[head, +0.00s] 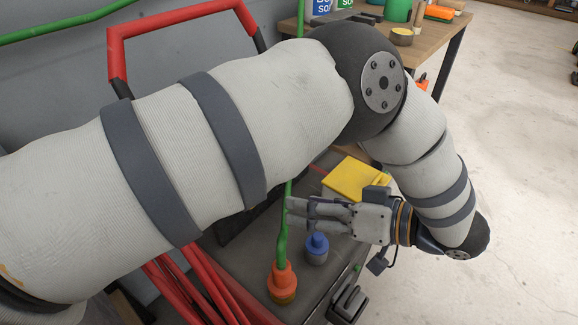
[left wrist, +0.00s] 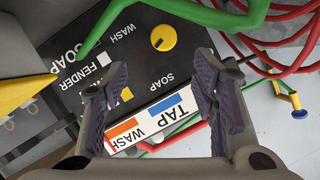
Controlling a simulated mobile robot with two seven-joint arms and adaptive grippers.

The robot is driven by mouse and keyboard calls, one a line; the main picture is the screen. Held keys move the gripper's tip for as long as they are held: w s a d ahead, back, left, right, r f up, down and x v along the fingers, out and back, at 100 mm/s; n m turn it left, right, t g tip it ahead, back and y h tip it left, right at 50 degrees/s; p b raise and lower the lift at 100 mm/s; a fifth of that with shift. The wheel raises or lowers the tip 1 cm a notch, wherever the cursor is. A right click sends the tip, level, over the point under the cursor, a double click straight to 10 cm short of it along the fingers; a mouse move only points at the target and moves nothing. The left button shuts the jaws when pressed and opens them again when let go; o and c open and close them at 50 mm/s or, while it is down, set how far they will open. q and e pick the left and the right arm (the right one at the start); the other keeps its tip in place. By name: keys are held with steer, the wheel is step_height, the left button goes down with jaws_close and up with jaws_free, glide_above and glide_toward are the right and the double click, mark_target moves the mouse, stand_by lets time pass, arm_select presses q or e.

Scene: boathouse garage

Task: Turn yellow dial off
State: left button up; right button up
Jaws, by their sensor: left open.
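The yellow dial (left wrist: 163,37) is a round knob with a small dark mark, on a black panel (left wrist: 195,60) lettered WASH, SOAP and FENDER. In the left wrist view it lies beyond the fingertips, near the top middle, apart from them. I cannot make it out in the head view, where my arm covers much of the panel area. My left gripper (head: 303,212) reaches in from the right over the grey unit. Its fingers also frame the left wrist view (left wrist: 165,92), spread with nothing between them. My right gripper is not in view.
A green hose (head: 284,225) rises from an orange fitting (head: 283,278), beside a blue fitting (head: 317,248). A yellow block (head: 357,178) sits just behind my gripper. Red tubing (head: 170,17) frames the unit. A wooden bench (head: 440,42) stands behind. The floor at right is clear.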

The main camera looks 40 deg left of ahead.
arm_select(q)
steer(key=p+x, duration=0.1)
steer(key=x, duration=1)
steer(key=shift+s+a, duration=0.25)
steer(key=shift+a, duration=0.05)
steer(key=c, duration=1.1)
